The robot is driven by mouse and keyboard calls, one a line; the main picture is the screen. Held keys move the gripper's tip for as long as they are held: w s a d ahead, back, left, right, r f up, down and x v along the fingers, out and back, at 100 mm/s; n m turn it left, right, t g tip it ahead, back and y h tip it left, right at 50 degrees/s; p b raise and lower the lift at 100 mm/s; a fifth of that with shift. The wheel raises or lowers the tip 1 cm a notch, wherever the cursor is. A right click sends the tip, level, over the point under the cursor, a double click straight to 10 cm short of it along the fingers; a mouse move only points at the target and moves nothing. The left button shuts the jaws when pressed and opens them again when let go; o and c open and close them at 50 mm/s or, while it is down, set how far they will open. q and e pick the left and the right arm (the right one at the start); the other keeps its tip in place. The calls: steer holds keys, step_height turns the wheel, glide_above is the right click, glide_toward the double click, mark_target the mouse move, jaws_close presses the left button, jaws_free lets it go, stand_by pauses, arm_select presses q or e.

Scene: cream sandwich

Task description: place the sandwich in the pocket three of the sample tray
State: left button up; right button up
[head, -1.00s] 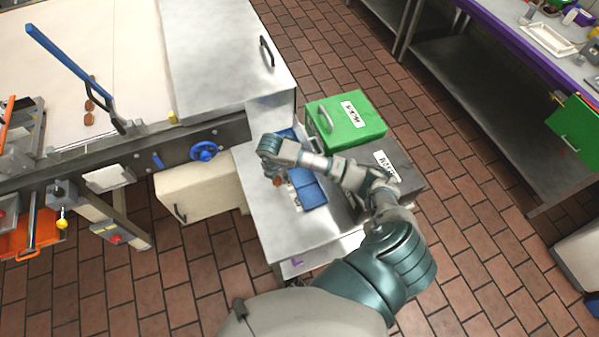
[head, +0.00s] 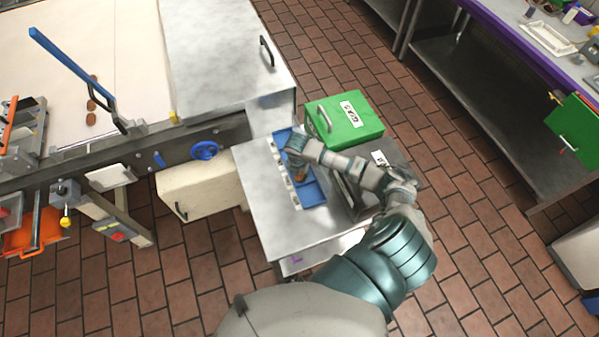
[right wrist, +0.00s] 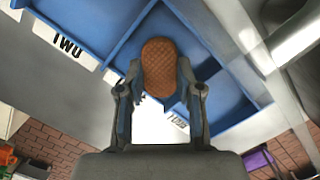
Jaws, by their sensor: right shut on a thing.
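The sandwich, a brown oval waffle-patterned biscuit, is between the fingers of my right gripper in the right wrist view (right wrist: 160,62). My right gripper (head: 297,168) is shut on it and is over the blue sample tray (head: 313,197) on the steel table. In the right wrist view the tray (right wrist: 105,14) shows divider walls and white labels. One label reads TWO (right wrist: 68,42); another, partly hidden label (right wrist: 179,120) cannot be read surely. The sandwich appears over the pocket area between these labels; its height above the tray floor cannot be told. My left gripper is not in view.
A green box (head: 345,118) with a handle stands right of the tray, with a grey box (head: 385,160) beside it, partly behind my arm. Brown biscuits (head: 92,92) lie on the pale belt at left. The table's front left area (head: 265,200) is bare.

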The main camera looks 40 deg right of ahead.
mark_target(300, 176)
steer(key=o, duration=0.8)
steer(key=shift+d+f, duration=0.25)
steer(key=shift+d, duration=0.25)
steer(key=shift+d+f, duration=0.1)
steer(key=shift+d, duration=0.1)
steer(key=shift+a, duration=0.45)
steer(key=shift+r, duration=0.25)
step_height(300, 176, up, 12)
steer(key=a, duration=0.1)
steer(key=shift+s+b, duration=0.3)
steer(key=shift+d, duration=0.1)
